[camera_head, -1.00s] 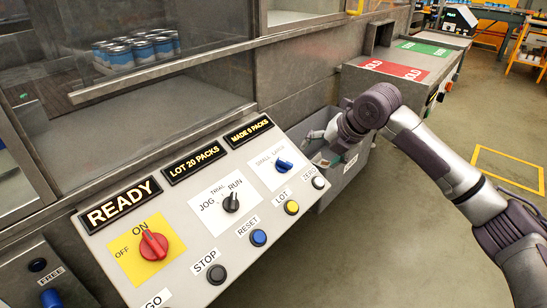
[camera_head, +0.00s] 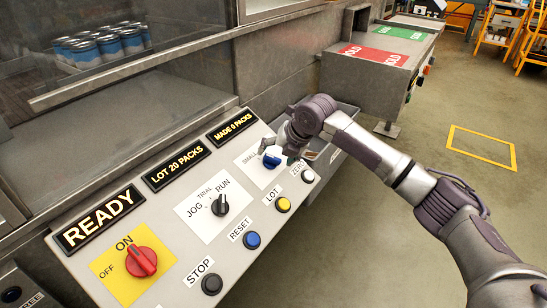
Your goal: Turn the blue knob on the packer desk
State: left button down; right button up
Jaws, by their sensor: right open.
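The blue knob (camera_head: 271,160) sits on a white plate at the upper right of the sloped packer desk (camera_head: 185,215). Part of the plate's lettering is hidden; "SMALL" still shows. My right gripper (camera_head: 281,153) reaches over the desk's right edge and is at the knob, its fingers close beside it. The gripper is open; whether a finger touches the knob I cannot tell. My left gripper is not in view.
A black selector (camera_head: 220,205), a red knob (camera_head: 141,262), a yellow button (camera_head: 283,205), a blue button (camera_head: 252,240), a black button (camera_head: 212,284) and a white button (camera_head: 308,176) surround it. A grey bin (camera_head: 335,150) stands behind my right arm. Open floor lies right.

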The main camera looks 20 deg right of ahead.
jog(key=shift+x, duration=0.85)
jog(key=shift+w+a+f, duration=0.1)
jog(key=shift+w+f, duration=0.05)
jog(key=shift+f, duration=0.1)
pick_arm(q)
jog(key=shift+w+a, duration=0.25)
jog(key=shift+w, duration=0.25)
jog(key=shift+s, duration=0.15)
